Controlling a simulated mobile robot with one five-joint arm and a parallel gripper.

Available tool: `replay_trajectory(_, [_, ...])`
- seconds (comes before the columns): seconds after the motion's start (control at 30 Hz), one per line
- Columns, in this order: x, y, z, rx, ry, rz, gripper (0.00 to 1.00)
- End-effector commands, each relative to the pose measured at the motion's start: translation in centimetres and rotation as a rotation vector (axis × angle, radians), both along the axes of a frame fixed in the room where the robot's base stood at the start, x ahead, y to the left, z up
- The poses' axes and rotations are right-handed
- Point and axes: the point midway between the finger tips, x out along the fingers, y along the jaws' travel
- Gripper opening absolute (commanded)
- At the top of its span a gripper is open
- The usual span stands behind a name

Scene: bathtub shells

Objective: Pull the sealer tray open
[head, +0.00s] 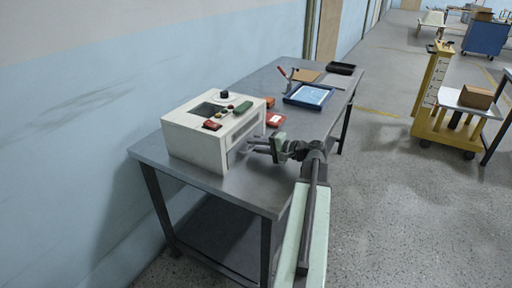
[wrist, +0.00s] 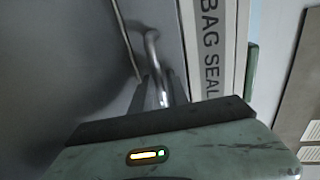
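The sealer (head: 195,142) is a white box with a dark panel and buttons on top, at the near end of the grey table. Its side lettering "BAG SEAL" (wrist: 210,50) shows in the wrist view. A bent metal tray handle (wrist: 152,45) stands out from a grey metal front (wrist: 172,25), which I take for the tray. My gripper (head: 256,143) is at the sealer's right side, low near the table top. In the wrist view its two dark fingers (wrist: 160,88) lie close on both sides of the handle, shut on it. How far the tray is out is hidden.
On the table (head: 262,192) behind my arm lie a red item (head: 275,119), a blue tray (head: 308,96) and a black tray (head: 341,69). A yellow cart (head: 432,90) stands to the right. The floor between is clear.

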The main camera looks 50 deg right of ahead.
Motion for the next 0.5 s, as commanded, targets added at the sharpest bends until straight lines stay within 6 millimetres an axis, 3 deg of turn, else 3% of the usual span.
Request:
replay_trajectory(0.1, [-0.04, -0.02, 0.03, 0.0, 0.0, 0.0, 0.2])
replay_trajectory(0.2, [-0.06, -0.04, 0.02, 0.0, 0.0, -0.001, 0.0])
replay_trajectory(0.5, [-0.1, -0.08, 0.02, 0.0, 0.0, -0.001, 0.0])
